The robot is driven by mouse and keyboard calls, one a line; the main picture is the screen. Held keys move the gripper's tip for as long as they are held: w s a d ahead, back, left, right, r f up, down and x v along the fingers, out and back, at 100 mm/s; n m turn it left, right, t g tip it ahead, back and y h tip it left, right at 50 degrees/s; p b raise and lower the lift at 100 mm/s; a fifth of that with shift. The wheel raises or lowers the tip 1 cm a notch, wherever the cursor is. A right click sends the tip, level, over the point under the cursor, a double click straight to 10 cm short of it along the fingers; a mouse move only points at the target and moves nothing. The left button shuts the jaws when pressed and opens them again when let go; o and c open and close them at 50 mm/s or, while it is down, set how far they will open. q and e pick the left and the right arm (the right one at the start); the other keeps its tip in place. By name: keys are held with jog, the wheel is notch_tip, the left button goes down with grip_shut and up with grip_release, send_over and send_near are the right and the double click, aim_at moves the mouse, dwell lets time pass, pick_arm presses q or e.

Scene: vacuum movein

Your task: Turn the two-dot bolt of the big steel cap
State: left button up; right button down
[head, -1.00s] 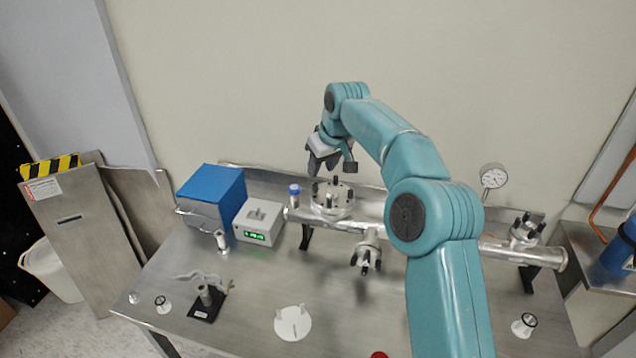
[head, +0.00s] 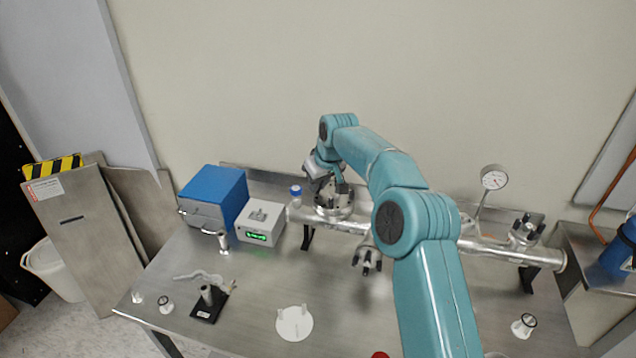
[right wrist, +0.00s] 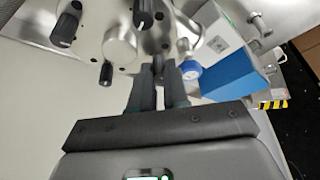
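The big steel cap (head: 333,208) is a round flange with black-headed bolts, at the left end of the steel pipe on the bench. My right gripper (head: 337,184) is down at the cap's top from above. In the right wrist view its two dark fingers (right wrist: 159,78) stand close together with a narrow gap at one bolt (right wrist: 157,64) on the rim. Whether they press on it cannot be told. Other black bolts (right wrist: 107,73) show left of the fingers. No dot marks are readable. My left gripper is not in view.
A blue-capped vial (head: 296,191) stands just left of the cap, close to my fingers in the right wrist view. A grey device with green display (head: 262,222) and a blue box (head: 213,195) are further left. A dial gauge (head: 493,178) rises at right.

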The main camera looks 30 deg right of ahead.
jog(key=shift+m, duration=0.4)
jog(key=m+h, duration=0.1)
jog(key=m, duration=0.2)
jog(key=shift+a+r+m+h, duration=0.1)
jog(key=shift+a+m+h, duration=0.1)
jog(key=shift+m+h, duration=0.2)
jog(key=m+g+h+p, duration=0.1)
jog(key=m, duration=0.2)
jog(key=shift+w+r+m+p, duration=0.1)
jog(key=shift+m+p, duration=0.2)
jog(key=m+g+h+p, duration=0.1)
jog(key=m+p, duration=0.1)
jog(key=m, duration=0.1)
jog(key=shift+w+a+r+p, duration=0.1)
jog(key=shift+p, duration=0.25)
jog(key=shift+m+g+p, duration=0.5)
jog(key=shift+m+p, duration=1)
jog(key=shift+m, duration=0.1)
jog(key=shift+f, duration=0.2)
jog(key=c, duration=1.1)
grip_release()
jog(key=shift+f, duration=0.1)
